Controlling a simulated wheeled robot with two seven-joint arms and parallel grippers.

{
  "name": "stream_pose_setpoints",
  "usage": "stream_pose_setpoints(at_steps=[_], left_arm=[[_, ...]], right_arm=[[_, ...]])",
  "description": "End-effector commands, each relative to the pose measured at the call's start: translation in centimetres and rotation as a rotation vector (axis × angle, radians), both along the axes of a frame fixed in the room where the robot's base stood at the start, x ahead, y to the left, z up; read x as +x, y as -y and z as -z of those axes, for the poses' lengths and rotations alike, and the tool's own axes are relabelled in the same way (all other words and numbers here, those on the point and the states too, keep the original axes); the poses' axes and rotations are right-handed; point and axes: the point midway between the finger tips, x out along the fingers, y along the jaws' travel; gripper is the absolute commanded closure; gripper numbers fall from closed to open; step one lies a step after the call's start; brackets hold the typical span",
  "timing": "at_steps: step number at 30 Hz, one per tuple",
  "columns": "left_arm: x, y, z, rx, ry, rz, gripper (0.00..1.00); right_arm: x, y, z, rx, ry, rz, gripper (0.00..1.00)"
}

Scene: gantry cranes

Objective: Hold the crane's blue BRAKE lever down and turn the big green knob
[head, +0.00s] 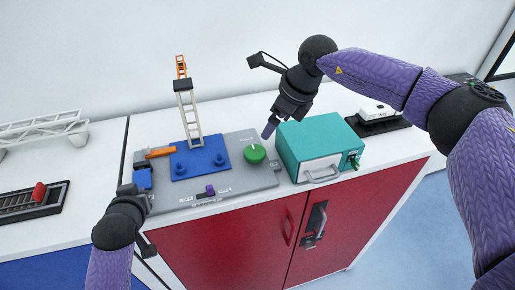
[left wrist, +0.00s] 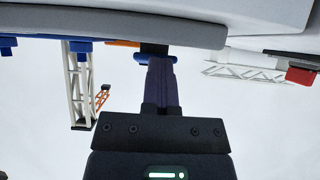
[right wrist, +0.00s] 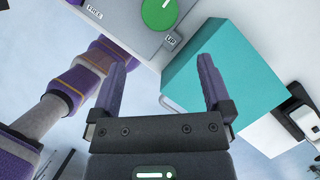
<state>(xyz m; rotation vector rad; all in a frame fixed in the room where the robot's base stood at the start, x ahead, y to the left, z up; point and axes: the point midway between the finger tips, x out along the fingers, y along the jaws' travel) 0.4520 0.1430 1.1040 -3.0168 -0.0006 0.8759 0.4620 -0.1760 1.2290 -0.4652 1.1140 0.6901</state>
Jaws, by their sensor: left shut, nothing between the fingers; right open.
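The grey crane panel (head: 235,180) lies on the counter. The big green knob (head: 254,154), with a white pointer mark, sits at its right; it also shows at the top of the right wrist view (right wrist: 160,12). The blue brake lever (head: 142,179) is at the panel's left end. My left gripper (head: 138,192) is shut and empty, its fingertips at the blue lever, which also shows in the left wrist view (left wrist: 154,58); contact is hard to tell. My right gripper (head: 270,130) is open and empty, above and right of the knob. The knob is outside its fingers.
A teal box (head: 318,145) with a handle stands right of the knob, close under my right gripper. A white crane tower (head: 188,115) rises from a blue plate (head: 200,160). A small purple slider (head: 210,190) is at the panel's front. An orange lever (head: 160,152) is near the blue one.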

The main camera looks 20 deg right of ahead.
Motion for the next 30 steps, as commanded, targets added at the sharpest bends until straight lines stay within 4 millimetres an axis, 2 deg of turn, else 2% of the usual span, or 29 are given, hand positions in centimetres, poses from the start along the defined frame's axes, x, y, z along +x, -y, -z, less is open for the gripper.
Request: stream_pose_setpoints(at_steps=[5,12,18,23,30], left_arm=[[0.0,0.0,0.0,-0.001,0.001,0.001,1.0],[0.0,0.0,0.0,-0.001,0.001,0.001,1.0],[0.0,0.0,0.0,-0.001,0.001,0.001,1.0],[0.0,0.0,0.0,-0.001,0.001,0.001,1.0],[0.0,0.0,0.0,-0.001,0.001,0.001,1.0]], right_arm=[[0.7,-0.8,2.6,0.001,-0.004,0.001,0.0],[2.1,-2.3,7.4,0.002,-0.005,0.001,0.0],[3.0,-3.0,10.1,0.004,-0.002,0.003,0.0],[3.2,-3.2,10.9,0.002,0.0,0.001,0.0],[3.2,-3.2,10.9,0.003,0.0,0.001,0.0]])
